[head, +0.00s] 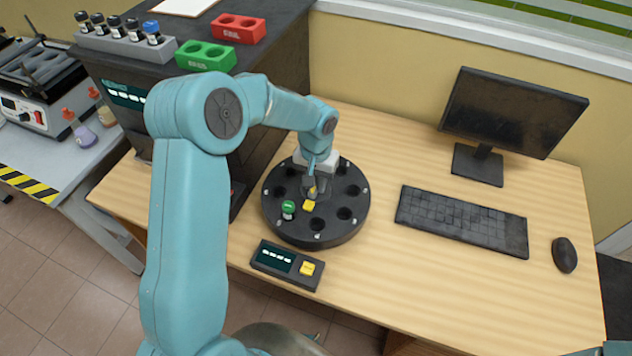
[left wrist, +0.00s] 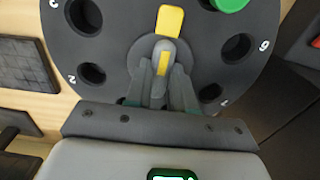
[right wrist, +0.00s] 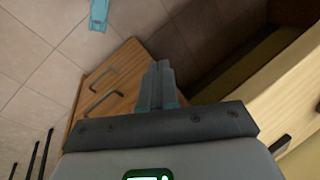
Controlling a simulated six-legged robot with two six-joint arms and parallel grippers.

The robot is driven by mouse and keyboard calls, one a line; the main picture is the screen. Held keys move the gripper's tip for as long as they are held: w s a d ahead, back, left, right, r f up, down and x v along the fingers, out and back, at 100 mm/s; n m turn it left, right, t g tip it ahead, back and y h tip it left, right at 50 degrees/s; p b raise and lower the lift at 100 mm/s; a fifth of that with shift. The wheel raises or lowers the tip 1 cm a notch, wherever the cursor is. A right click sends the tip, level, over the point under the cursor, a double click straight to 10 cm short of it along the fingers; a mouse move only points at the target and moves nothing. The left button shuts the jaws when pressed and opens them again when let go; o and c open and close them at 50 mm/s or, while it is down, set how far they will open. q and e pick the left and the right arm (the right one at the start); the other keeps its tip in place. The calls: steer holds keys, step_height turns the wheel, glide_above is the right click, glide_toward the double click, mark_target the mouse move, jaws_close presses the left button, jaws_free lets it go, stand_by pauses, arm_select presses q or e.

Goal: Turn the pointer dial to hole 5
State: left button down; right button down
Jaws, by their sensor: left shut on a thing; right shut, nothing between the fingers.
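The black round carousel (head: 352,218) stands on the wooden desk, with a ring of numbered holes. Its pointer dial has a yellow tip (head: 309,206), aimed toward the desk's front edge. My left gripper (head: 312,188) is shut on the dial's grey knob (left wrist: 166,52) at the carousel's centre. In the left wrist view the yellow tip (left wrist: 170,20) points up, left of a green-capped vial (left wrist: 232,3). Numbers 2, 3, 6 and 7 show; the 5 cannot be read. My right gripper (right wrist: 160,85) is shut and empty, away from the carousel.
A small display box (head: 287,264) with a yellow button sits in front of the carousel. Keyboard (head: 462,221), mouse (head: 564,254) and monitor (head: 513,110) stand to the right. A dark cabinet with green (head: 206,57) and red (head: 239,28) racks stands at the left.

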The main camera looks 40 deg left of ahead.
arm_select(q)
steer(key=shift+r+m+b, duration=0.1)
steer(key=shift+m+b, duration=0.2)
steer(key=shift+m, duration=1.9)
steer(key=c, duration=1)
jaws_free()
steer(key=shift+o, duration=0.2)
step_height(320, 180, up, 16)
steer(key=shift+r, duration=0.2)
